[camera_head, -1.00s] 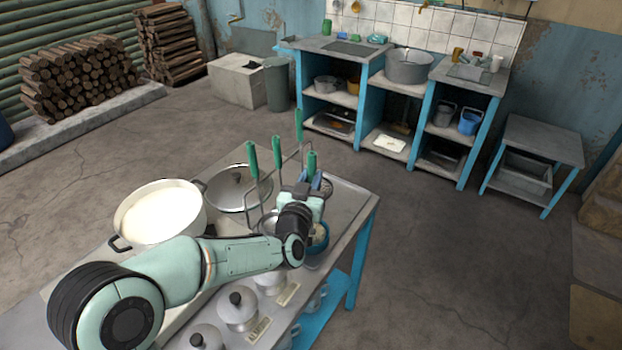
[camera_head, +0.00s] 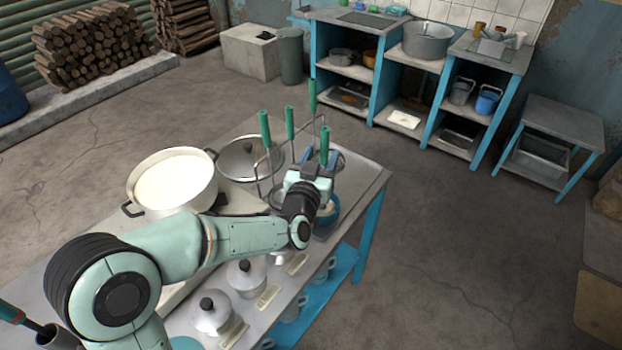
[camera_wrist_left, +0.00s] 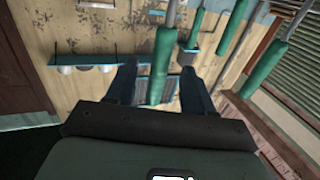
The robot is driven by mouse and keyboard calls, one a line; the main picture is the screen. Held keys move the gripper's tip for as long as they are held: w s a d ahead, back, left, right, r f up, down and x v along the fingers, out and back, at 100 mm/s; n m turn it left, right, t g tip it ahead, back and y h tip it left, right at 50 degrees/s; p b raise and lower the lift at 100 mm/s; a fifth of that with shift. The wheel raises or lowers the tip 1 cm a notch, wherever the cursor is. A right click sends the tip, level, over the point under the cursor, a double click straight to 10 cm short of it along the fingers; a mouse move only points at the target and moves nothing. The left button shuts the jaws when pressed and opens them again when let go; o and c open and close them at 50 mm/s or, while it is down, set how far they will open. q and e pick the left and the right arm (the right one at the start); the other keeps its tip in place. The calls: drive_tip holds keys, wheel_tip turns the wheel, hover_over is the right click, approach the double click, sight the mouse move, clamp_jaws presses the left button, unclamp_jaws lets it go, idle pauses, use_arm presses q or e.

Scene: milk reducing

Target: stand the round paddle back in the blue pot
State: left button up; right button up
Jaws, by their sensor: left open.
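The blue pot (camera_head: 333,217) stands near the right end of the metal table, partly hidden behind my left wrist. A green handle (camera_head: 325,145) rises upright beyond my left gripper (camera_head: 320,160), apparently the round paddle's. Its lower part is hidden, so I cannot tell whether it rests in the pot. In the left wrist view, the dark fingers of the left gripper (camera_wrist_left: 159,72) are apart. A green handle (camera_wrist_left: 162,65) shows between them, not visibly clamped. My right gripper is out of view.
Several other green-handled tools (camera_head: 265,128) hang on a wire rack just left of the gripper. Small lidded pots (camera_head: 212,312) line the near side. The table's right corner (camera_head: 370,180) is clear.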

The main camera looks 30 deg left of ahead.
use_arm(q)
drive_tip(key=v, duration=1.1)
drive_tip(key=shift+b, duration=0.35)
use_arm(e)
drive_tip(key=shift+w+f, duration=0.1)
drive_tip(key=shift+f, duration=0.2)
use_arm(q)
drive_tip(key=b+v, duration=0.7)
drive_tip(key=v, duration=0.2)
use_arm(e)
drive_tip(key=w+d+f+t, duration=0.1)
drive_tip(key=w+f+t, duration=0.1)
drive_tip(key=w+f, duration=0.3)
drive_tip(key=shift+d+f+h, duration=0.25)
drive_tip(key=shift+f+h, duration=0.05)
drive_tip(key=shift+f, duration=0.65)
use_arm(q)
drive_tip(key=shift+d, duration=0.1)
